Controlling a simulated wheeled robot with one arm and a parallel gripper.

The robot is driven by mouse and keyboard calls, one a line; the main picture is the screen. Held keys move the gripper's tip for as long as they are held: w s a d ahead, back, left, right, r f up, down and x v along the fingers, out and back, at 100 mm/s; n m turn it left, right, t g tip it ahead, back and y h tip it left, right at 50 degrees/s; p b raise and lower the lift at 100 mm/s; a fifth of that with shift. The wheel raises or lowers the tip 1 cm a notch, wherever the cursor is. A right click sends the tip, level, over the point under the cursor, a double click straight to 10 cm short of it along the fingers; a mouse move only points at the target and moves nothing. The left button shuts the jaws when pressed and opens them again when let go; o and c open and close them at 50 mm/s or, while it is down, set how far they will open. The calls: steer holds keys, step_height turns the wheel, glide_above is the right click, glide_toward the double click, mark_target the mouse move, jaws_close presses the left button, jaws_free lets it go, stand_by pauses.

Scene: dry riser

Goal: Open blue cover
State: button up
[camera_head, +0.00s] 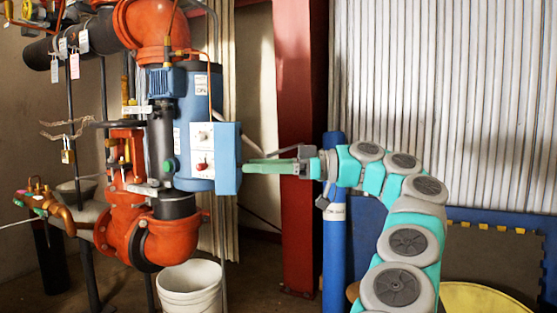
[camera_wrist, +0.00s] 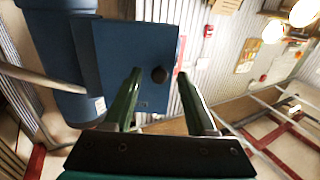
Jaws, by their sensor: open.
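A blue box (camera_head: 228,158) with a light face carrying a switch and a red button is mounted on the blue cylinder of the pipe assembly. I cannot tell whether the fingers touch the panel.
Orange pipes and valves (camera_head: 165,240) fill the left. A white bucket (camera_head: 190,290) stands on the floor below. A red column (camera_head: 300,140) and a blue upright cylinder (camera_head: 334,240) stand behind my arm. A thin pipe (camera_head: 222,265) runs down beside the box.

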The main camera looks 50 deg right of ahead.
steer(key=p+v, duration=0.6)
steer(key=p, duration=0.6)
steer(key=shift+s+r, duration=0.15)
steer(key=shift+s, duration=0.15)
steer(key=shift+d, duration=0.15)
stand_by(0.4)
